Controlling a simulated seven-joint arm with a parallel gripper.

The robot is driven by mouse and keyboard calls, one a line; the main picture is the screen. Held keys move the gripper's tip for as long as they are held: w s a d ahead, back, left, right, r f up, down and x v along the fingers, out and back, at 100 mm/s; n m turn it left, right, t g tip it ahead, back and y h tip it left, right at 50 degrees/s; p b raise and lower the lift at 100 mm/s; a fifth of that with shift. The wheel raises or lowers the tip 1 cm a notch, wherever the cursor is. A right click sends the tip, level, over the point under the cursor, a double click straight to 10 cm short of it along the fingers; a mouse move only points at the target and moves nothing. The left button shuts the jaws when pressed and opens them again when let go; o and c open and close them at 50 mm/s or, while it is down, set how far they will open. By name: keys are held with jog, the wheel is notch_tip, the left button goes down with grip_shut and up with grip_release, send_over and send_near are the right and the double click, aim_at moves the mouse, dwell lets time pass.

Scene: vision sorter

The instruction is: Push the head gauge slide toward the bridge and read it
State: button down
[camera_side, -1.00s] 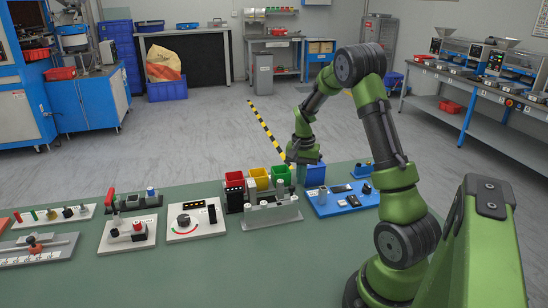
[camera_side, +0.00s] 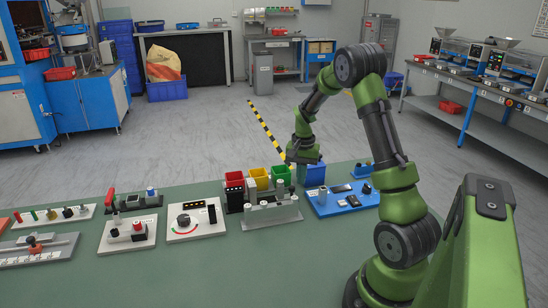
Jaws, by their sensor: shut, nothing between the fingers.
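A grey fixture (camera_side: 271,213) with upright blocks and pale cylindrical posts stands on the green table, in front of the coloured bins. It may be the head gauge with its bridge, but slide and scale are too small to make out. My gripper (camera_side: 301,176) points down just right of and behind this fixture, beside the green bin. Its fingers are shut and empty. They appear apart from the fixture, though contact is hard to judge at this size.
Red (camera_side: 234,180), yellow (camera_side: 259,177) and green (camera_side: 281,174) bins stand behind the fixture. A blue bin (camera_side: 316,174) and a blue board (camera_side: 342,204) with small parts lie right. A dial panel (camera_side: 194,221) and a rail with an orange knob (camera_side: 38,246) are left. The front table is clear.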

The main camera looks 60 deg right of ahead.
aim_at(282, 181)
jog(key=shift+f, duration=0.2)
dwell(0.5)
jog(key=shift+f, duration=1)
jog(key=shift+w+a, duration=0.1)
jog(key=shift+w+a, duration=2.6)
jog(key=shift+w, duration=0.05)
jog(key=shift+s, duration=0.1)
jog(key=shift+s+d+r, duration=0.1)
jog(key=shift+s+d, duration=0.25)
jog(key=shift+d, duration=0.1)
jog(key=shift+r, duration=3.4)
